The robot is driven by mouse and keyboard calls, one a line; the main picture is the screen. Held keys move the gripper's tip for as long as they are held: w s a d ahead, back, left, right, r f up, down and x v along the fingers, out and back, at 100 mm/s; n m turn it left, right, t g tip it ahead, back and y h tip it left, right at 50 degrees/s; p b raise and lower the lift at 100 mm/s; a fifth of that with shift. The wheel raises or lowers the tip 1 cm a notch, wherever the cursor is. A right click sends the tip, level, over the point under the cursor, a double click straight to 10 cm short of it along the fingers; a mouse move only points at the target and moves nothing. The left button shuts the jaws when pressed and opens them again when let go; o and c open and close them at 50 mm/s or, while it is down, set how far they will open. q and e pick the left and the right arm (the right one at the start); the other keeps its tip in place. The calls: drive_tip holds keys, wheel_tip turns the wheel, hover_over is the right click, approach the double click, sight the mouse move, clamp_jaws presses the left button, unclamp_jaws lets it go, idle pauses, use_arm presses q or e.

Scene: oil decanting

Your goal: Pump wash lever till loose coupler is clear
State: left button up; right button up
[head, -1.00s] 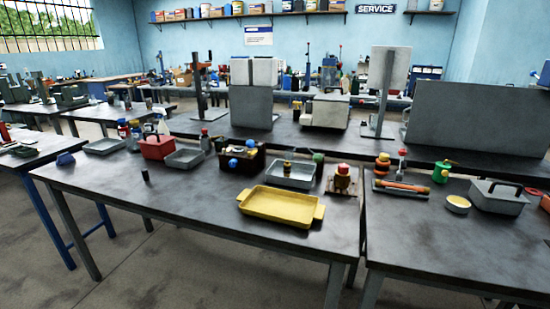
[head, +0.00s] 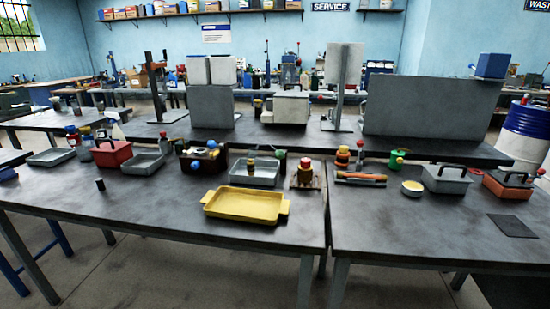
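Neither of my grippers is in view. A grey tray (head: 268,183) stands on the bench, left of centre. A small dark cylinder with a yellowish band (head: 251,167) stands in or at it; it may be the loose coupler, but I cannot tell. A green-ended part (head: 280,155) rises behind the tray's right side; I cannot tell whether it is the wash lever. A black block with blue knobs (head: 204,158) stands to the left. Another small dark cylinder (head: 100,184) stands alone on the bench farther left. Any dirt on them is too small to see.
A yellow tray (head: 246,205) lies at the front. A red-topped fitting on a plate (head: 305,177), a red box (head: 112,154), a grey toolbox (head: 447,180) and an orange box (head: 508,185) line the bench. The front left bench is clear.

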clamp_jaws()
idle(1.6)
